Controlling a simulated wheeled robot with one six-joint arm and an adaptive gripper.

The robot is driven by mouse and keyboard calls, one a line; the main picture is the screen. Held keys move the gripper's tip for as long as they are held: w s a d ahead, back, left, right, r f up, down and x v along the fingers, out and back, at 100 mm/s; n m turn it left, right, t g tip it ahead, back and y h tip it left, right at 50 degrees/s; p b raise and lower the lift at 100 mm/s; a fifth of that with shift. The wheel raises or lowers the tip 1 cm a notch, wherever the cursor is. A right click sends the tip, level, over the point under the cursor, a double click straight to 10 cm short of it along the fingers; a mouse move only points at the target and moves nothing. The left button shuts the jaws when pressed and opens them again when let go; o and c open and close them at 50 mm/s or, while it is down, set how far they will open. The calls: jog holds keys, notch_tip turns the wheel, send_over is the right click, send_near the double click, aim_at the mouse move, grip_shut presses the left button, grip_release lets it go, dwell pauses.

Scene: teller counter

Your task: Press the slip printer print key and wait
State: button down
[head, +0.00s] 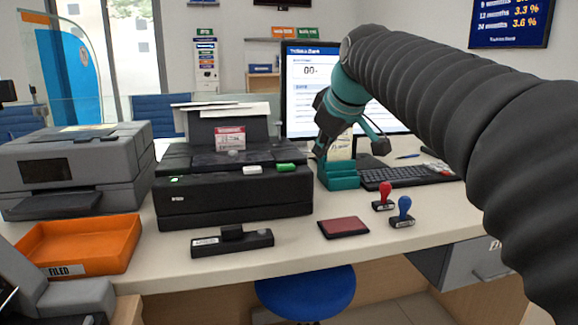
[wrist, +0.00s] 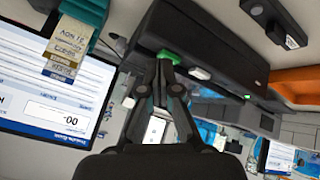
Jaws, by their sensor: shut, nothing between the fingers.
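The black slip printer (head: 230,196) stands on the counter left of centre, with paper at its back. A green key (head: 286,167) and a white key (head: 252,169) sit on its front top edge; their markings are not readable. My gripper (head: 319,155) is shut and empty, up and right of the green key in the head view. In the wrist view the printer (wrist: 215,45) lies beyond my shut fingertips (wrist: 164,64). The green key (wrist: 168,56) shows right by the tips, and the white key (wrist: 199,72) to their right. Contact cannot be told.
A teal holder (head: 339,180) with cards stands close right of the printer, before the monitor (head: 302,62). Red (head: 384,197) and blue (head: 403,212) stamps, an ink pad (head: 343,227) and a black bar-shaped device (head: 232,242) lie in front. An orange tray (head: 80,245) is at left.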

aim_at(286, 167)
jog(key=w+a+r+n+y, duration=0.1)
jog(key=w+a+r+n, duration=0.3)
jog(key=w+a, duration=0.3)
jog(key=shift+w+a+r+n+t+y, duration=0.3)
jog(key=shift+w+r, duration=0.3)
jog(key=shift+w, duration=0.5)
jog(key=shift+f, duration=0.1)
jog(key=shift+f+b, duration=2.1)
jog(key=shift+f, duration=2.2)
jog(key=shift+f, duration=0.1)
jog(key=shift+f, duration=0.35)
